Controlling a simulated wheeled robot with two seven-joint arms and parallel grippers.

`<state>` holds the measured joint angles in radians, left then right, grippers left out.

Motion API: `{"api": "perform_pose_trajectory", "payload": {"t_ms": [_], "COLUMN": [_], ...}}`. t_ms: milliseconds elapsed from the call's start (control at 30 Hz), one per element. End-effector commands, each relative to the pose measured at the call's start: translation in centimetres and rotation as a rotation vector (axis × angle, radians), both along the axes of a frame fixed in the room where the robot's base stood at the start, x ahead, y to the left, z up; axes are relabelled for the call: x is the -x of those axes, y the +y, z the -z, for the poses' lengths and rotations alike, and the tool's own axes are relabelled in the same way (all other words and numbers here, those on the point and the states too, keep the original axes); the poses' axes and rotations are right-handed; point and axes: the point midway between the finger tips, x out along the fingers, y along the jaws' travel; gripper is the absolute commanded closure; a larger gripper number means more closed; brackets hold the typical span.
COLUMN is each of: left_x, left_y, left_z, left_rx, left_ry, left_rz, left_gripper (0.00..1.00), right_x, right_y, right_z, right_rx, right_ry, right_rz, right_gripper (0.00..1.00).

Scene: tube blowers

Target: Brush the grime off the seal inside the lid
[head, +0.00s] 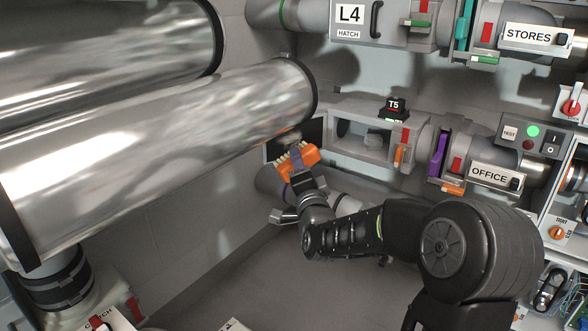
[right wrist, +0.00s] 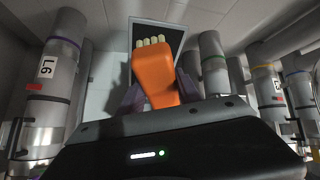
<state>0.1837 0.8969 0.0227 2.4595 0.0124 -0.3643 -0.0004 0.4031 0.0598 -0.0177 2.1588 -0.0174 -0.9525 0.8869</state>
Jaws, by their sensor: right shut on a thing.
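My right gripper (head: 299,176) is shut on an orange brush (head: 300,157) with pale bristles. In the right wrist view the brush (right wrist: 153,80) stands between the two dark purple fingers, bristles pointing up and away. A dark-edged square panel (head: 315,131), seemingly the open lid, is just behind the brush. A brownish smudge (head: 288,137) shows just above the bristles. My left gripper is not in view.
Large shiny tubes (head: 160,130) fill the upper left, close above the brush. To the right are an open grey box (head: 365,143) with a T5 sign (head: 395,104) and the OFFICE tube (head: 495,176).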

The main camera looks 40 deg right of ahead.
Motion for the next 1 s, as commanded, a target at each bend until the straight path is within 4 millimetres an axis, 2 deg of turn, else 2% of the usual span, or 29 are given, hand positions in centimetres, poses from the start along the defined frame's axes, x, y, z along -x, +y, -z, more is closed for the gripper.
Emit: {"api": "perform_pose_trajectory", "payload": {"t_ms": [367,800,1000], "left_x": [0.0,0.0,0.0], "left_y": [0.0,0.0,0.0], "left_z": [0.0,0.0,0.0], "left_rx": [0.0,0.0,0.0], "left_ry": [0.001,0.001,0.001], "left_rz": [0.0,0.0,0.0], "left_gripper": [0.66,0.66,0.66], "right_x": [-0.7,-4.8,-5.9], "right_y": [0.0,-0.4,-0.5], "right_z": [-0.1,0.0,0.0], "right_rx": [0.002,0.001,0.001], "right_ry": [0.0,0.002,0.002], "right_rz": [-0.003,-0.004,-0.004], "right_gripper": [0.92,0.92,0.92]}}
